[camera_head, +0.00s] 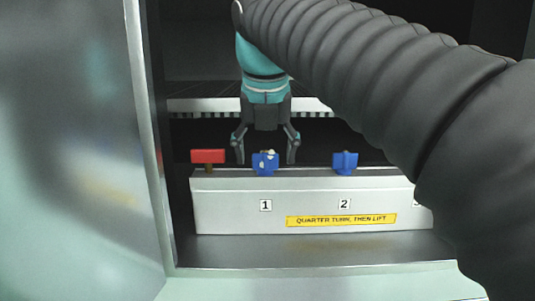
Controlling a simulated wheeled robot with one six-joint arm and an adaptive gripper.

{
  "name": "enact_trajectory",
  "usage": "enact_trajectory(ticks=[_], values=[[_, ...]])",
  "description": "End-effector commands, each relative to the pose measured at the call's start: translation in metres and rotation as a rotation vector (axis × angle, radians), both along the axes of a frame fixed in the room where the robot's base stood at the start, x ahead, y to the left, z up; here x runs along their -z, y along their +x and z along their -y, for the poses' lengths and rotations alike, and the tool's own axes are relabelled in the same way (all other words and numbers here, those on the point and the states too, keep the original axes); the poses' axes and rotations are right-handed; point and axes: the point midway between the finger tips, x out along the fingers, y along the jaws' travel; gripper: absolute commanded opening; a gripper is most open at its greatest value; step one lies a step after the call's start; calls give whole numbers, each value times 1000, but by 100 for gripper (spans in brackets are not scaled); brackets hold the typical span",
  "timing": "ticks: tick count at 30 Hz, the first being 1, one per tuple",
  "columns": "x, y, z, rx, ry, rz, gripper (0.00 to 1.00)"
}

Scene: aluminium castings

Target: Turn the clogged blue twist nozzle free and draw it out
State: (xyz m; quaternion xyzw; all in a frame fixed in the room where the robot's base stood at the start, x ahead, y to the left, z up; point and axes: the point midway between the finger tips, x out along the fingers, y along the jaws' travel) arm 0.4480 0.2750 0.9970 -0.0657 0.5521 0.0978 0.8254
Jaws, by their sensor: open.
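A blue twist nozzle (265,163) with pale whitish patches sits on top of a grey manifold block (232,212), above the label 1. A second blue nozzle (345,163) without such patches sits above the label 2. My gripper (266,160) points down at the first nozzle, with its two fingers apart, one to the left and one to the right of it. It is open and holds nothing. I cannot tell whether the fingertips are level with the nozzle or behind it.
A red handle (208,156) stands on the block's left end. A yellow label (341,220) reads "QUARTER TURN, THEN LIFT". A thick dark corrugated hose (380,70) crosses the front and hides the block's right end. A pale metal panel (70,150) fills the left.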

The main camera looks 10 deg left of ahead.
Motion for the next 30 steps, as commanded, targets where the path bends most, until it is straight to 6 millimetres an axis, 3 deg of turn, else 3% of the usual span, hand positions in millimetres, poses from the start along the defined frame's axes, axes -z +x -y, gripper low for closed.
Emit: enact_trajectory(ticks=[12,19,25,26,29,30], values=[[5,2,0,1,1,1,75],[5,2,0,0,0,1,17],[5,2,0,0,0,1,13],[5,2,0,0,0,1,49],[5,2,0,0,0,1,74],[5,2,0,0,0,1,76]])
